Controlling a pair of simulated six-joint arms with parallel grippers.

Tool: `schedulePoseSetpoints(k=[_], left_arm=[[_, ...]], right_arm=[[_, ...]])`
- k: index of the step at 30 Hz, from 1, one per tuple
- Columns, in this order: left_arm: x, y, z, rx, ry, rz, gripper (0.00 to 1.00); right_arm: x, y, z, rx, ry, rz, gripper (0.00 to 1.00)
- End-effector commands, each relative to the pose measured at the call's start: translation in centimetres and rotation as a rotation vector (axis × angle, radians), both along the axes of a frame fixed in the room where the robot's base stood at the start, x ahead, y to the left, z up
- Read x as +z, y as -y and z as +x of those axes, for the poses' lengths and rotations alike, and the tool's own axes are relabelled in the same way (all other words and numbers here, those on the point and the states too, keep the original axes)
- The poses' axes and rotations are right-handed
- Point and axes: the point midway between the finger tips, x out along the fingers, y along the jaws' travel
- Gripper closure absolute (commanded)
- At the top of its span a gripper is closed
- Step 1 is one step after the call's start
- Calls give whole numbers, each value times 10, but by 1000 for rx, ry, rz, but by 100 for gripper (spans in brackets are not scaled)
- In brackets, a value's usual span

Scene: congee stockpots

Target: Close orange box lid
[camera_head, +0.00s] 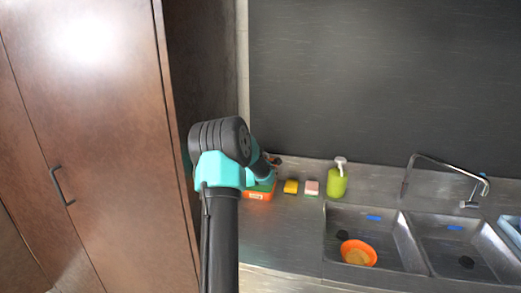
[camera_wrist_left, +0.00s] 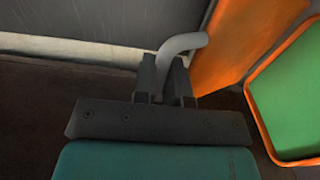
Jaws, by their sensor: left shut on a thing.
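The orange box (camera_head: 260,195) sits on the steel counter, partly hidden behind my left arm in the head view. In the left wrist view the box (camera_wrist_left: 262,118) shows at the right, with an orange rim and a green inside. A flat orange panel, which looks like the open lid (camera_wrist_left: 240,45), stands tilted beside the box. A grey bent handle (camera_wrist_left: 185,42) reaches the panel's left edge. My left gripper (camera_wrist_left: 165,75) is shut on this handle, left of the box. My right gripper is in neither view.
A yellow sponge (camera_head: 291,186), a pink-and-white block (camera_head: 312,188) and a green soap bottle (camera_head: 337,183) stand right of the box. Further right are two sink basins, an orange bowl (camera_head: 358,252) in the left one, and a faucet (camera_head: 450,168). A brown cabinet (camera_head: 95,130) rises at left.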

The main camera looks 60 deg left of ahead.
Motion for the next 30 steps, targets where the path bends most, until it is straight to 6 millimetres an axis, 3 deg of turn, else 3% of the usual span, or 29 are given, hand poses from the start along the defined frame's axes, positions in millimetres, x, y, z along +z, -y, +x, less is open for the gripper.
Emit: schedulePoseSetpoints(k=[9, 22, 23, 25, 30], left_arm=[[-12, 13, -12, -1, -3, -2, 100], [-14, 14, -13, -1, -4, -3, 100], [-14, 14, -13, -1, -4, -3, 85], [-13, 14, -13, -1, -3, -2, 78], [-13, 14, -13, 0, -3, -2, 78]], right_arm=[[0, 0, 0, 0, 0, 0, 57], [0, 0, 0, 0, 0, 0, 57], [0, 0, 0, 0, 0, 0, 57], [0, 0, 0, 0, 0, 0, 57], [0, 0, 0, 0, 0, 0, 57]])
